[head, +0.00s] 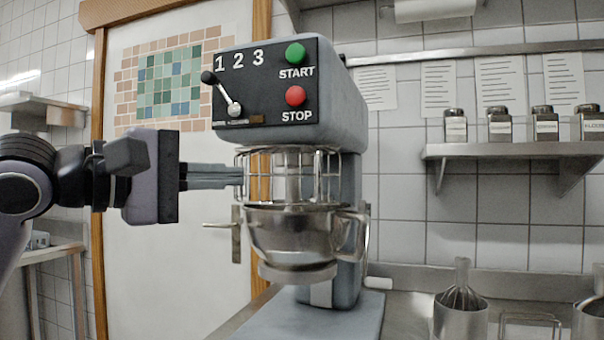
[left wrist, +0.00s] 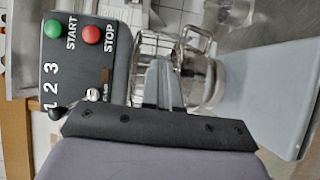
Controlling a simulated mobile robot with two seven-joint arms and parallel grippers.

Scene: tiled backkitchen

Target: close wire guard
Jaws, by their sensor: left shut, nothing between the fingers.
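The wire guard (head: 325,178) is a round metal cage under the head of the grey stand mixer (head: 345,90), just above the steel bowl (head: 300,230). My left gripper (head: 238,176) comes in level from the left. Its fingers are shut and empty, with the tips at the guard's left side. Whether they touch the wires I cannot tell. In the left wrist view the guard (left wrist: 147,72) shows beside the fingers (left wrist: 168,82), which hide part of it and of the bowl (left wrist: 205,75). My right gripper is not in view.
The mixer's front has a green START button (head: 296,52), a red STOP button (head: 296,96) and a lever (head: 228,98). A wall shelf (head: 510,150) with several jars is at right. A container with a whisk (head: 460,310) stands on the counter below it.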

